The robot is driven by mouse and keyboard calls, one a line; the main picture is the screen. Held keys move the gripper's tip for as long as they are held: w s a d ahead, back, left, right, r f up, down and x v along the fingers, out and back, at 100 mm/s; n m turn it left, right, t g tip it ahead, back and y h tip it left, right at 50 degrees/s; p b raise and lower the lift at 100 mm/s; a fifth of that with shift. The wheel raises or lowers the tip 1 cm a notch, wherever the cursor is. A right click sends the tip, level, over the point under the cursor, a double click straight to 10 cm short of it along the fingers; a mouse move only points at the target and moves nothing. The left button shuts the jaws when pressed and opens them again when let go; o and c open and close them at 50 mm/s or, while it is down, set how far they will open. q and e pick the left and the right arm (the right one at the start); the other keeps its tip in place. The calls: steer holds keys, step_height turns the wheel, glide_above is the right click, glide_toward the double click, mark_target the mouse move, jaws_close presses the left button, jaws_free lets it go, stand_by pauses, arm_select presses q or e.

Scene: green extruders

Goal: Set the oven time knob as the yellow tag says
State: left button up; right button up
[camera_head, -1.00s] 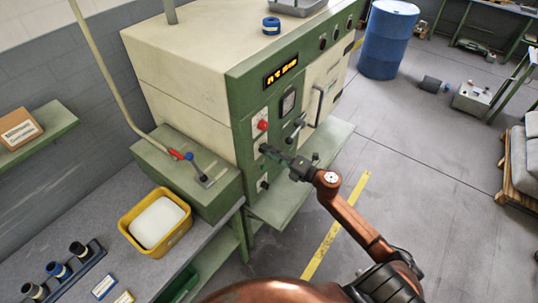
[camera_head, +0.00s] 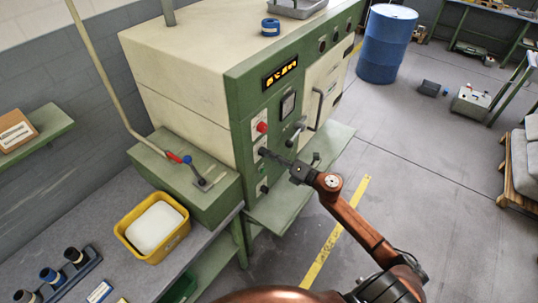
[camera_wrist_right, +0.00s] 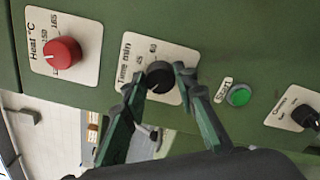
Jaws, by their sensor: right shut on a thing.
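The oven time knob (camera_wrist_right: 160,77) is black and sits on a white plate marked "Time min" (camera_wrist_right: 140,62) in the right wrist view. My right gripper (camera_wrist_right: 158,83) is shut on it, with one finger on each side. In the head view the right gripper (camera_head: 273,155) reaches the oven's green front panel and largely hides the knob. The oven (camera_head: 190,75) is cream and green with a lit orange display (camera_head: 280,73), too blurred to read. A yellow tag (camera_head: 123,300) is cut off at the bottom edge; its writing is unreadable. My left gripper is not in view.
A red heat knob (camera_wrist_right: 62,52), a green start button (camera_wrist_right: 238,96) and another black knob (camera_wrist_right: 305,116) flank the time knob. The oven door handle (camera_head: 318,107) sticks out nearby. A yellow bin (camera_head: 181,243) stands on the bench.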

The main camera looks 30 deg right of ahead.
steer(key=o, duration=1.2)
steer(key=shift+c, duration=0.2)
steer(key=v, duration=1.2)
